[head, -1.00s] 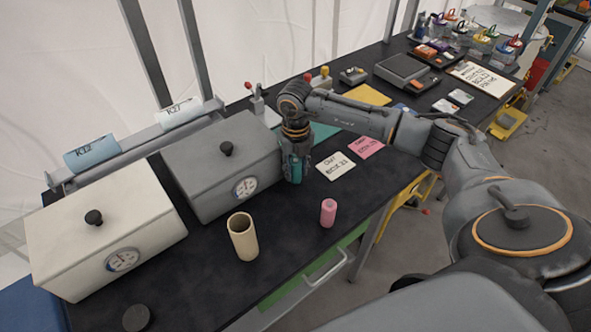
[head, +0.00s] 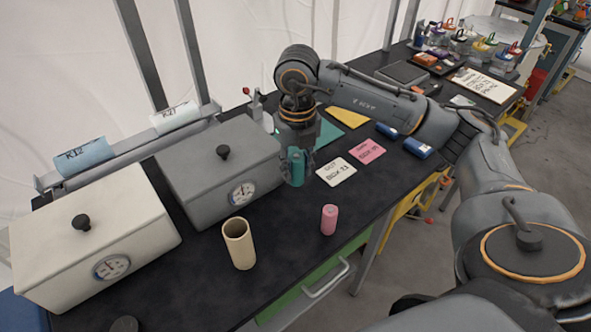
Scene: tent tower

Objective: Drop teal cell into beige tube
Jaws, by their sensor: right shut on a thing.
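The beige tube (head: 240,247) stands upright on the black bench, its open top facing up. My right gripper (head: 297,172) points down beside the grey box and is shut on the teal cell (head: 296,164). The cell is upright between the fingers, behind and to the right of the tube and apart from it. Whether the cell's lower end clears the bench is hard to tell. My left gripper is out of view.
A pink cell (head: 329,219) stands right of the tube. A grey box (head: 215,190) and a cream box (head: 90,255), both with gauges, stand at the left. A white card (head: 336,172) and a pink card (head: 367,151) lie right of the gripper. Bench between tube and pink cell is clear.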

